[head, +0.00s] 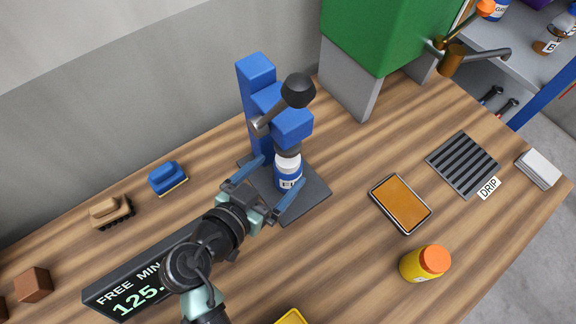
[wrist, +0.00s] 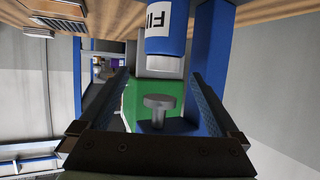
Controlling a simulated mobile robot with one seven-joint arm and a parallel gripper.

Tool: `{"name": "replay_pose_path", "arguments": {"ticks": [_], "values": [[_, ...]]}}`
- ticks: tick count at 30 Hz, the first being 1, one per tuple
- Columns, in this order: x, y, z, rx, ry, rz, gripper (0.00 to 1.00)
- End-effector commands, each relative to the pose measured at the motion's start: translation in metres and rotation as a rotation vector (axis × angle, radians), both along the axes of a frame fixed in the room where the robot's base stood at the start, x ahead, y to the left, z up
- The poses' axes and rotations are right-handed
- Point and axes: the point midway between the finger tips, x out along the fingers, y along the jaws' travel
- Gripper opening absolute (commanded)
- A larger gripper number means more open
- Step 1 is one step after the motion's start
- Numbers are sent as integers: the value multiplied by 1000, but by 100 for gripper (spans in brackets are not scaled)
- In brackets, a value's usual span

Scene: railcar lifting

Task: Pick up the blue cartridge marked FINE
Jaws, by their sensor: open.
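The blue cartridge (head: 288,180) with a white cap stands upright on the dark base plate (head: 312,207) of a blue press (head: 257,100), under its ram. Its label is partly hidden in the head view. The wrist view sees it upside down, with the blue cartridge (wrist: 166,45) at the top and "FI" readable on the label. My gripper (head: 284,170) is open, with one finger on each side of the cartridge in the head view. In the wrist view the gripper (wrist: 158,75) has a gap on both sides of it. I cannot tell how deep it sits between the fingers.
The press lever with a dark knob (head: 298,90) hangs close above. A green machine (head: 388,35) stands behind. An orange-topped tray (head: 400,203), a yellow jar (head: 425,263) and a drip grate (head: 462,165) lie to the right. A blue brush (head: 167,178) and a display (head: 135,285) are left.

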Motion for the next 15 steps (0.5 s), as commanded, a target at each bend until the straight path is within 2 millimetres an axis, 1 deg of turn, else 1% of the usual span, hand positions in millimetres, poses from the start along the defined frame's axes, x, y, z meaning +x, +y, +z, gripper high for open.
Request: {"name": "replay_pose_path", "arguments": {"ticks": [7, 15], "values": [[13, -6, -7, 0, 1, 0, 98], [39, -19, -23, 1, 1, -1, 98]]}}
